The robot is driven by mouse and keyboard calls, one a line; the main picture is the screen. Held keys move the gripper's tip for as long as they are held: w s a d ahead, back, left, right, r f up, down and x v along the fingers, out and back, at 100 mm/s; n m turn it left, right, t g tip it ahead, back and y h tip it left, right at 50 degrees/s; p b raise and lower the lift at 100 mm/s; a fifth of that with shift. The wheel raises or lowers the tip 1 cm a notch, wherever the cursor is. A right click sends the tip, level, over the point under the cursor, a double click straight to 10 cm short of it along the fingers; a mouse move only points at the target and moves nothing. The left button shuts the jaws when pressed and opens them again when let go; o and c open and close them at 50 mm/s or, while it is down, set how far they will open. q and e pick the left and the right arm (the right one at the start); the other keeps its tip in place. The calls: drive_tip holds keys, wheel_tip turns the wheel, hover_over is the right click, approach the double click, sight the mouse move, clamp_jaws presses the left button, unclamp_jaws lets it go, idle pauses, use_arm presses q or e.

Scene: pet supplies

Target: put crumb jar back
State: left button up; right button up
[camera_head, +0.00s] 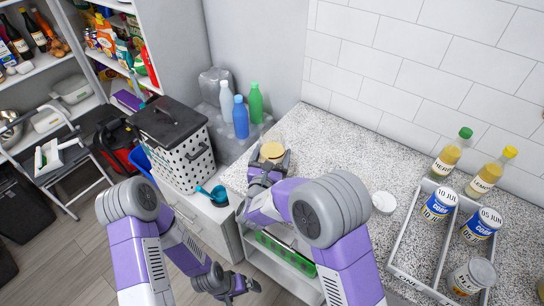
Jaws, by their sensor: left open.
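A small round jar-like thing with a tan top (272,151), perhaps the crumb jar, is at the left end of the speckled counter (340,150). My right gripper (270,163) is at it, with dark fingers on both sides. Its lower part is hidden by the gripper, and I cannot tell whether the fingers press on it. My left gripper (243,287) is open and empty, low in front of the cabinet.
A white round lid (383,202) lies on the counter left of the tray. A white basket (185,155) and several bottles (241,118) stand left. The counter's middle is clear.

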drive_tip(key=shift+f, duration=0.15)
drive_tip(key=o, duration=0.9)
drive_tip(key=shift+o, duration=0.2)
drive_tip(key=shift+r, duration=0.25)
drive_tip(key=p+v, duration=0.1)
drive_tip(key=v, duration=1.1)
drive_tip(key=shift+a, duration=0.1)
